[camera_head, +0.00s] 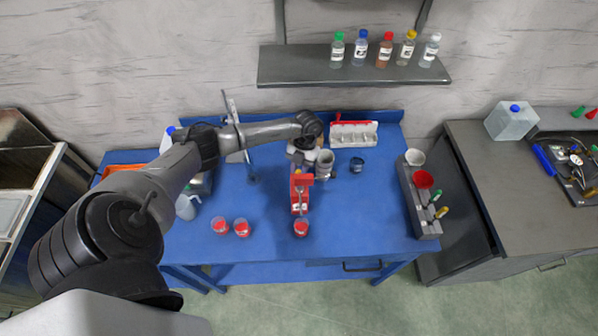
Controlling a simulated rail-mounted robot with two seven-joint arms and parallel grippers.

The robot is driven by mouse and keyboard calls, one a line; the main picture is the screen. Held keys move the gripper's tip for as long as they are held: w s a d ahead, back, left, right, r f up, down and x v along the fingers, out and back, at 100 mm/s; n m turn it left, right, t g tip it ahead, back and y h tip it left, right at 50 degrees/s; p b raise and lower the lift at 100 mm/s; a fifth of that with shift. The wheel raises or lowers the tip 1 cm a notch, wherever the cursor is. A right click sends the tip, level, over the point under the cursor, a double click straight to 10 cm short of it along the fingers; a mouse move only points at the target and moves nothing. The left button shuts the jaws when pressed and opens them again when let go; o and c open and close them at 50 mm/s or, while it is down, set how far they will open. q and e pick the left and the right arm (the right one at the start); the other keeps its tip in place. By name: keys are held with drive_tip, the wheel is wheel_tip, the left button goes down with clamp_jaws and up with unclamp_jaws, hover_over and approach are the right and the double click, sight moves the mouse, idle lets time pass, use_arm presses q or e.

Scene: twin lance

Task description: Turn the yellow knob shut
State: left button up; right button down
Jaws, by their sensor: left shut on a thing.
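A red device (302,183) stands near the middle of the blue table, with a pale label on its front. A small bit of yellow, which seems to be the yellow knob, shows at the device's upper left side; most of it is hidden behind my gripper. My left gripper (299,166) reaches down from above and is shut at this spot, seemingly on the knob. The fingertips are too small to make out clearly. My right gripper is not in view.
A red-topped jar (301,229) stands just in front of the device, and two more (231,228) stand to the left. A grey cup (324,165) and a dark cup (357,165) stand close on the right. A grey rack (419,207) lines the right edge. The table's front right is clear.

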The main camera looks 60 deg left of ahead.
use_arm(q)
drive_tip(key=shift+d+m+g+y+b, duration=0.1)
drive_tip(key=shift+m+g+y+b, duration=0.35)
drive_tip(key=shift+m+b, duration=0.85)
drive_tip(key=shift+w+m+y, duration=0.1)
drive_tip(key=shift+m+y, duration=0.15)
drive_tip(key=shift+m, duration=0.35)
drive_tip(key=o, duration=0.9)
drive_tip(key=shift+o, duration=0.2)
drive_tip(key=b+v, duration=0.2)
drive_tip(key=v, duration=1.2)
